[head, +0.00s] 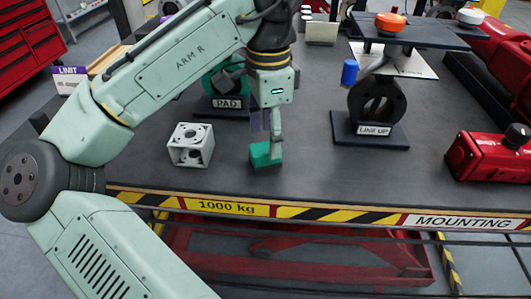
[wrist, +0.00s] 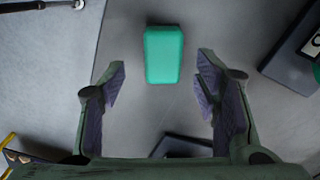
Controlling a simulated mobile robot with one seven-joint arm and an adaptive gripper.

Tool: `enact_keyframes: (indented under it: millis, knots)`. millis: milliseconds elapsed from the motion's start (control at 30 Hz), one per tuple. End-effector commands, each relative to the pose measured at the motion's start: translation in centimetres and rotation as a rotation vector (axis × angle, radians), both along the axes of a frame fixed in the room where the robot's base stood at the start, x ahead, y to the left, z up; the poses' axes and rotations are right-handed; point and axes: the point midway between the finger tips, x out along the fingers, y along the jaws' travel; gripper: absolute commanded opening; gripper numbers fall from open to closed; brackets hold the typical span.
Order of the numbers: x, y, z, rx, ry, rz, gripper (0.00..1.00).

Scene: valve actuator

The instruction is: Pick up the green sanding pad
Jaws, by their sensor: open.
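The green sanding pad (head: 265,154) lies on the grey table near its front edge, right of a white cube-shaped bracket. In the wrist view the pad (wrist: 163,54) is a rounded teal block at the upper middle. My gripper (head: 266,138) points down at the pad in the head view, partly covering it. In the wrist view my gripper (wrist: 156,85) is open, its two purple-lined fingers apart. The pad lies between the finger lines and mostly beyond the tips, with nothing held. Whether a finger touches it cannot be told.
The white bracket (head: 190,145) stands close on the left. A dark stand labelled LINE UP (head: 372,128) is on the right, with a blue cylinder (head: 349,73) near it. A PAD stand (head: 228,105) is behind. Red actuator parts (head: 488,155) lie far right.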

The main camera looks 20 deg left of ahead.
Motion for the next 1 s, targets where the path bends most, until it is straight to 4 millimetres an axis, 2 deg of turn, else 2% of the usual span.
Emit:
enact_keyframes:
  millis: [200,300,567,1000]
  knots:
    - [-0.1,0.5,-3.1,0.000,0.002,0.001,0.57]
    - [-0.1,0.5,-4.0,0.000,0.001,0.001,0.57]
    - [-0.1,0.5,-4.4,-0.001,-0.001,0.001,0.57]
    - [-0.1,0.5,-4.3,-0.001,0.000,0.001,0.27]
